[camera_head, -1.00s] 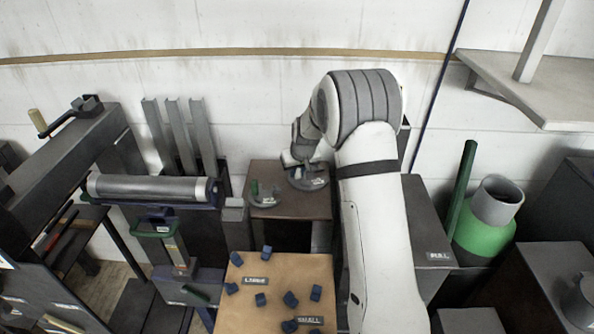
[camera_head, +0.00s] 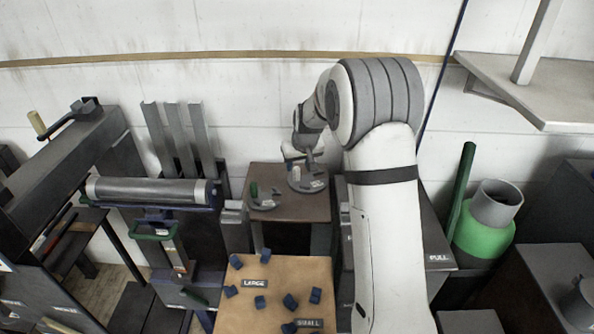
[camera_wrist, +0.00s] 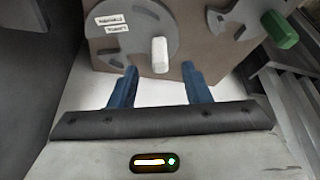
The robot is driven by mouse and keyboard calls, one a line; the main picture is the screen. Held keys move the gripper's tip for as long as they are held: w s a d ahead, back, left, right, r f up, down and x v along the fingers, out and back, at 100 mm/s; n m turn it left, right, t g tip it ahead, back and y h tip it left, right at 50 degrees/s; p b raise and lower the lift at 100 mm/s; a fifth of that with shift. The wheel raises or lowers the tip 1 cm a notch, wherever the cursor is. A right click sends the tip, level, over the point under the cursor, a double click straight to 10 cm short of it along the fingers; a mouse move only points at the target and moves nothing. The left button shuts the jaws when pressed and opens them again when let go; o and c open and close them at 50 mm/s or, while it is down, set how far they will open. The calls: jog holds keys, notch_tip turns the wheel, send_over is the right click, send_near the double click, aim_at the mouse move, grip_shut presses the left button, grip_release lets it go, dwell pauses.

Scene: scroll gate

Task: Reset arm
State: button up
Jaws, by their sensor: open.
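My gripper (camera_wrist: 158,85) shows in the wrist view with its two blue fingers apart and nothing between them. Just beyond the fingertips is a grey round plate (camera_wrist: 110,35) with a white peg (camera_wrist: 160,55) and small labels. A second grey plate (camera_wrist: 228,20) with a green peg (camera_wrist: 280,30) lies to its right. In the head view my arm reaches over the brown stand that carries the labelled plate (camera_head: 307,180) and the green-pegged plate (camera_head: 262,203).
A tan board (camera_head: 275,280) with several blue blocks and LARGE and SMALL labels is in front of the brown stand (camera_head: 285,215). A roller machine (camera_head: 150,190) stands left. A green container (camera_head: 485,235) and a shelf (camera_head: 530,85) are on the right.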

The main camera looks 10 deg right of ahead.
jog(key=shift+v, duration=1)
jog(key=s+r+g+p, duration=0.1)
jog(key=s+r, duration=0.4)
jog(key=s, duration=0.3)
jog(key=s+r+p, duration=0.1)
jog(key=s+r, duration=0.4)
jog(key=s, duration=0.3)
jog(key=s+r+m+p, duration=0.1)
jog(key=s, duration=1)
jog(key=s+d+r+g+p, duration=0.1)
jog(key=s, duration=0.9)
jog(key=shift+s+d+r+m+h, duration=0.3)
jog(key=shift+s+d+m+h, duration=0.05)
jog(key=shift+s+m+h, duration=0.05)
